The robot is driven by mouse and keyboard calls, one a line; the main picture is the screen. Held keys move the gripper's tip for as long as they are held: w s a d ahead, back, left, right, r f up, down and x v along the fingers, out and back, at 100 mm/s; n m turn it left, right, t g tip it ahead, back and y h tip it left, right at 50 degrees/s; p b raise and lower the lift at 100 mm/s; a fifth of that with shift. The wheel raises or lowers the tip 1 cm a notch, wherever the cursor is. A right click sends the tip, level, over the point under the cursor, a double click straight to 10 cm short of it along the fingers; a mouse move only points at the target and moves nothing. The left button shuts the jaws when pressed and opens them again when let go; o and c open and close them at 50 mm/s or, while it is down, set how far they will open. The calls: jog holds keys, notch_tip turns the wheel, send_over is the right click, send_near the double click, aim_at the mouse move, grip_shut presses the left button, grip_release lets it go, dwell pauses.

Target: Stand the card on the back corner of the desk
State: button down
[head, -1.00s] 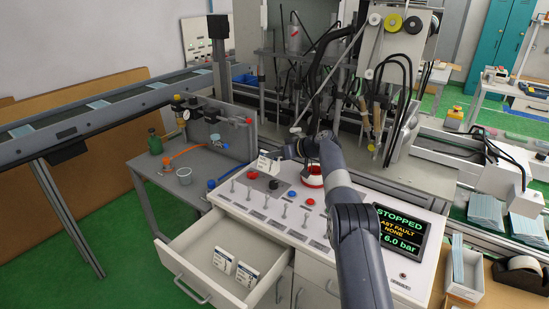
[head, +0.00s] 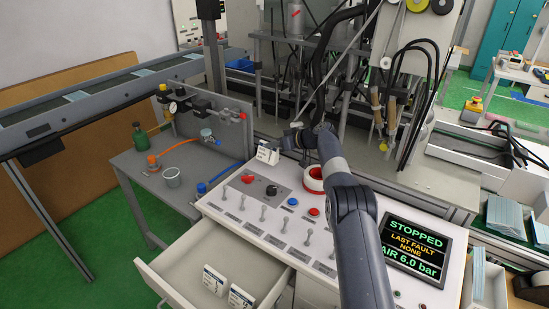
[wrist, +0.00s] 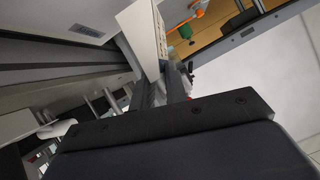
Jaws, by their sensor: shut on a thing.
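The white folded card (head: 267,154) is at the back left corner of the control desk (head: 384,204), near the desk's edge. My gripper (head: 284,144) is shut on it from the right and behind. In the wrist view the white card (wrist: 143,36) shows between the dark fingers (wrist: 163,88). The card looks roughly upright in the head view. I cannot tell whether its lower edge touches the desk top.
The desk carries switches, buttons and a red-and-white ring (head: 313,179). A screen (head: 410,246) stands at the right. An open drawer (head: 178,262) holds two more cards (head: 214,281). A grey side table (head: 150,190) with a cup and bottle is left.

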aim_at(276, 154)
notch_tip(276, 154, down, 5)
jog(key=shift+r+p, duration=0.2)
jog(key=shift+p, duration=0.15)
jog(key=shift+f+b, duration=0.25)
jog(key=shift+b, duration=0.15)
jog(key=c, duration=1.4)
grip_release()
jog(key=shift+r, duration=0.1)
jog(key=shift+c, duration=0.2)
jog(key=shift+r+p, duration=0.25)
jog(key=shift+p, duration=0.2)
jog(key=shift+s+d, duration=0.15)
jog(key=shift+d, duration=0.2)
jog(key=b+v, duration=0.2)
jog(key=v, duration=0.9)
jog(key=shift+d, duration=0.15)
